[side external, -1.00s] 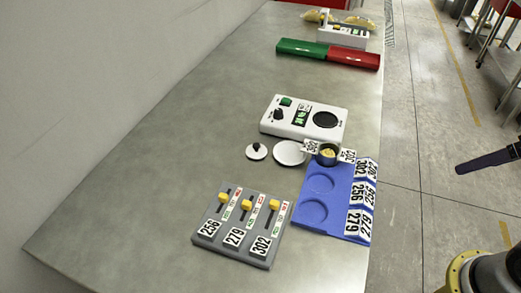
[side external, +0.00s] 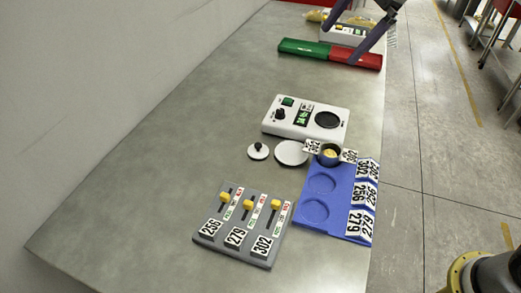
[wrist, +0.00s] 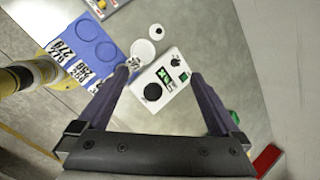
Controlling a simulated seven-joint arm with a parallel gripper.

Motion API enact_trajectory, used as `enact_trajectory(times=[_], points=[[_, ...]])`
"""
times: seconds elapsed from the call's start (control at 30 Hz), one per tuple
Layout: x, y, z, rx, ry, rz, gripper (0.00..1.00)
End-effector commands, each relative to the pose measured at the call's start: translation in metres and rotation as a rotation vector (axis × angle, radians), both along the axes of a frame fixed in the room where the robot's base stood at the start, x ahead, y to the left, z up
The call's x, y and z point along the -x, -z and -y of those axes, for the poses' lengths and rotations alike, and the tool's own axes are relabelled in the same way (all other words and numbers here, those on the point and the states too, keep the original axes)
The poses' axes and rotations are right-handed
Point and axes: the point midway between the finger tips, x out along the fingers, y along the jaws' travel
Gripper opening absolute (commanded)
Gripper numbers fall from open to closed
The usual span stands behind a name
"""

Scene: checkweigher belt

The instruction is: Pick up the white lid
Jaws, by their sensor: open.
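The white lid (side external: 258,151) is a small white disc with a black knob, lying flat on the grey table left of a plain white disc (side external: 291,153). In the wrist view the lid (wrist: 157,32) is beyond the fingertips, near the top. My gripper (side external: 346,36) is at the top right of the side view, above the far end of the table and well away from the lid. In the wrist view its two fingers (wrist: 159,73) are spread wide, with nothing held between them.
A white scale (side external: 305,118) stands behind the lid. A dark cup (side external: 329,158) with yellow contents and 302 tags sits on the blue tray (side external: 340,222). A grey slider panel (side external: 243,225) is in front. A green and red bar (side external: 304,48) lies farther back. The table's left is clear.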

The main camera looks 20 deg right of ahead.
Motion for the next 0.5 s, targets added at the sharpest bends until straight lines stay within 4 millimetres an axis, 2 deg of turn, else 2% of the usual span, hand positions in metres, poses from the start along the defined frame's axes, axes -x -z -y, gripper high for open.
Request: enact_trajectory(times=[0.03, 0.1, 0.23, 0.4, 0.5], points=[[-0.020, 0.014, -0.009, -0.019, 0.018, -0.037, 1.00], [-0.042, 0.033, -0.021, -0.045, 0.043, -0.086, 1.00], [-0.078, 0.077, -0.043, -0.073, 0.064, -0.165, 1.00], [-0.106, 0.140, -0.065, -0.074, 0.043, -0.246, 1.00], [-0.110, 0.172, -0.071, -0.063, 0.036, -0.289, 1.00]])
